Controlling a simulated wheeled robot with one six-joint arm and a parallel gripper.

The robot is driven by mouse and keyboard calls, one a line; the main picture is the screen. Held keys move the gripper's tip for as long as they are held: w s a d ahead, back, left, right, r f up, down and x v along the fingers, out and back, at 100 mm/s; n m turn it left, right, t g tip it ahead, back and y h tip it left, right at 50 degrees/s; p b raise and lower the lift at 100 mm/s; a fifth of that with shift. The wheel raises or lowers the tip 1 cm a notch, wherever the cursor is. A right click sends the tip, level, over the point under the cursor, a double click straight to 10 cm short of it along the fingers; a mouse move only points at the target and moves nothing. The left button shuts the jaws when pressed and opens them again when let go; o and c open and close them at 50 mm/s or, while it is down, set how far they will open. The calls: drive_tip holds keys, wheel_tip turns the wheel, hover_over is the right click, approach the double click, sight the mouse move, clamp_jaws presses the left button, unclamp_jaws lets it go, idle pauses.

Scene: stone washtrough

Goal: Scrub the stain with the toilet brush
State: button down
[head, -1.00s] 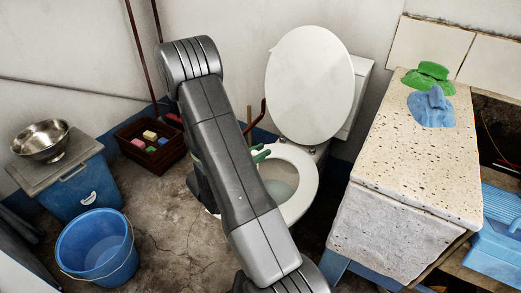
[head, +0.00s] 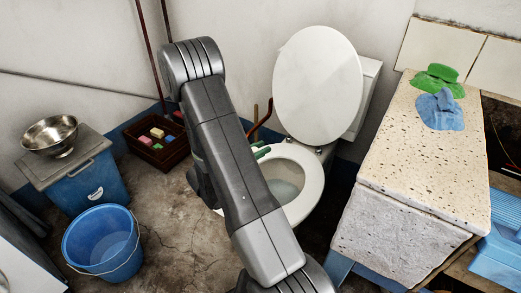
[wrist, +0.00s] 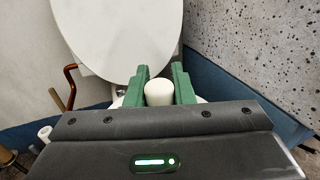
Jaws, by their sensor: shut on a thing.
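My gripper (wrist: 160,84) has green fingers, which are closed on a white rounded handle end in the wrist view. I take this to be the toilet brush (wrist: 158,93); its bristles are hidden. In the head view the green fingers (head: 261,151) show just past my arm, over the left rear of the toilet bowl's rim. The white toilet (head: 314,195) stands with its oval lid (head: 318,85) raised. My arm covers the left part of the bowl. I cannot make out a stain in either view.
A speckled stone washtrough (head: 425,150) stands close on the right, with green and blue cloths (head: 440,112) on top. A blue bucket (head: 85,250), a blue bin with a metal bowl (head: 50,133) and a brown crate (head: 172,156) stand left. Some floor between is clear.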

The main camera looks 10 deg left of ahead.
drive_tip(key=shift+w+d, duration=0.25)
drive_tip(key=shift+w, duration=0.6)
drive_tip(key=shift+w+d, duration=0.3)
drive_tip(key=shift+w, duration=0.55)
drive_tip(key=shift+w+d, duration=0.25)
drive_tip(key=shift+w, duration=0.6)
drive_tip(key=shift+d, duration=0.15)
drive_tip(key=shift+s+d, duration=0.25)
drive_tip(key=shift+d, duration=0.25)
drive_tip(key=shift+s+d, duration=0.2)
drive_tip(key=shift+d, duration=0.3)
drive_tip(key=s, duration=0.1)
drive_tip(key=s+a, duration=0.1)
drive_tip(key=s, duration=0.1)
drive_tip(key=s+b, duration=0.1)
drive_tip(key=s, duration=0.1)
drive_tip(key=shift+a, duration=0.3)
